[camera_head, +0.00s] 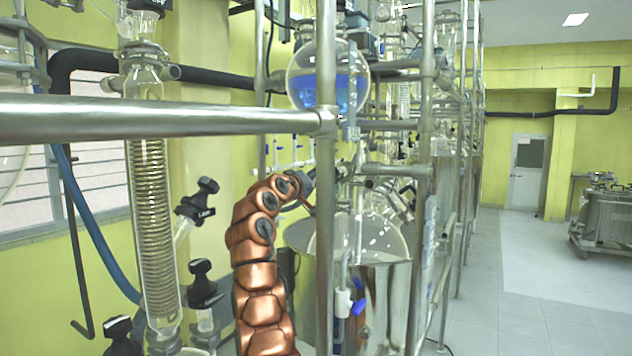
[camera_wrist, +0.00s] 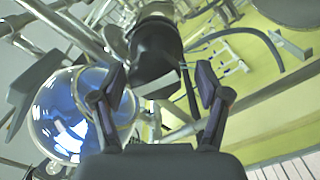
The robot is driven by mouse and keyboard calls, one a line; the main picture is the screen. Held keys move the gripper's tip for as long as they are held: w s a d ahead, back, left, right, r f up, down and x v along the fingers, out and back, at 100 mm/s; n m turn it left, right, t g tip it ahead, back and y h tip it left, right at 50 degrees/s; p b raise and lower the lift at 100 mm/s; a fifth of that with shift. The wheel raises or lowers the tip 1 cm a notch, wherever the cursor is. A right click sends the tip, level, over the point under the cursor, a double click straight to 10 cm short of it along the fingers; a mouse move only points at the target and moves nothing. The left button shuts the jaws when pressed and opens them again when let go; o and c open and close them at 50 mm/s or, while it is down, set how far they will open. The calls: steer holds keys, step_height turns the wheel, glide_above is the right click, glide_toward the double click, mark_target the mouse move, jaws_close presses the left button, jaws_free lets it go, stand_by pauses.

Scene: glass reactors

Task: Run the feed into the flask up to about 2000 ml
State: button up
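A round glass vessel (camera_head: 351,72) holding blue liquid hangs in the upper middle of the head view, partly behind a steel post. A round glass vessel with blue also shows at left in the wrist view (camera_wrist: 70,115). Below it in the head view, a clear glass flask (camera_head: 380,235) sits in a steel pot (camera_head: 385,300); I see no blue liquid in it, and its scale is not readable. My gripper (camera_wrist: 160,88) is open, fingers apart. A black handle-like part (camera_wrist: 155,50) lies beyond and between the fingertips, with gaps showing. In the head view my gripper (camera_head: 318,180) is small and partly hidden.
A coiled glass condenser (camera_head: 152,220) and black valve knobs (camera_head: 203,285) stand at left. The tiled floor (camera_head: 520,300) at right is open, with a steel cart (camera_head: 608,220) beyond.

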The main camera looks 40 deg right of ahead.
steer(key=shift+s, duration=0.1)
steer(key=shift+r, duration=0.1)
steer(key=v, duration=1.2)
stand_by(0.9)
steer(key=shift+d, duration=0.1)
stand_by(0.4)
